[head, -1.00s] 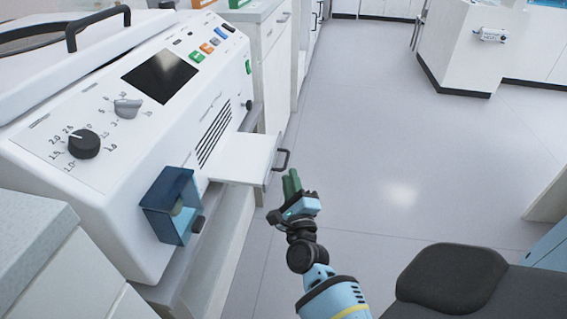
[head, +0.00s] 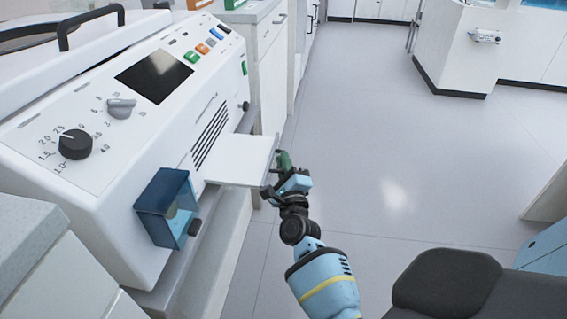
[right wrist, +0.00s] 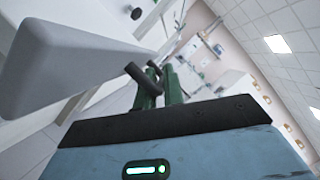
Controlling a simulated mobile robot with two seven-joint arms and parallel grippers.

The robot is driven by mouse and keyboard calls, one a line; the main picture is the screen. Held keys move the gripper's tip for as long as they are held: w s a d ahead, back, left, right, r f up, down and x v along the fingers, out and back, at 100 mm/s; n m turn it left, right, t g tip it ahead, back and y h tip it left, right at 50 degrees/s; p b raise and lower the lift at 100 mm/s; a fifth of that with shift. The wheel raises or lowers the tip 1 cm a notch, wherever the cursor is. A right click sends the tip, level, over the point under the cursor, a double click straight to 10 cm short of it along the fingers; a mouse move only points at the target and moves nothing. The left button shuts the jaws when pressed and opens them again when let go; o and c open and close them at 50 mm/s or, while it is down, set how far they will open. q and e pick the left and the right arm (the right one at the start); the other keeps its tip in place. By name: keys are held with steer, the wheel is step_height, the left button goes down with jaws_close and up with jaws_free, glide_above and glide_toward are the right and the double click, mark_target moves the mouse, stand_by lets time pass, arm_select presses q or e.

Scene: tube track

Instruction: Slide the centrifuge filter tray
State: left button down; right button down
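The filter tray (head: 240,158) is a flat white tray pulled out level from the front of the white centrifuge (head: 150,130). Its dark bar handle at the outer end is mostly hidden by my right gripper in the head view. My right gripper (head: 284,160) is at that end, its green fingers beside the handle. In the right wrist view the tray (right wrist: 70,65) comes in from the left, and its dark handle (right wrist: 143,78) crosses close to the green fingers (right wrist: 162,84). A narrow gap shows between the fingers; no firm grip is visible. My left gripper is not in view.
A blue translucent box (head: 167,207) sticks out of the centrifuge front, left of the tray. A dark chair-like shape (head: 445,285) is at the lower right. A grey-white counter (head: 30,245) stands at the lower left. The floor (head: 390,150) right of the tray is clear.

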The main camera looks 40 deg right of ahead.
mark_target(250, 184)
steer(key=w+a+b, duration=0.1)
steer(key=w+a, duration=0.2)
steer(key=w+a+b, duration=0.1)
steer(key=w+a, duration=0.2)
steer(key=w, duration=0.1)
steer(key=shift+w+a, duration=0.25)
steer(key=shift+w, duration=0.05)
steer(key=c, duration=1.8)
jaws_free()
steer(key=shift+s, duration=0.15)
steer(key=shift+p+v, duration=0.95)
steer(key=shift+v, duration=2.85)
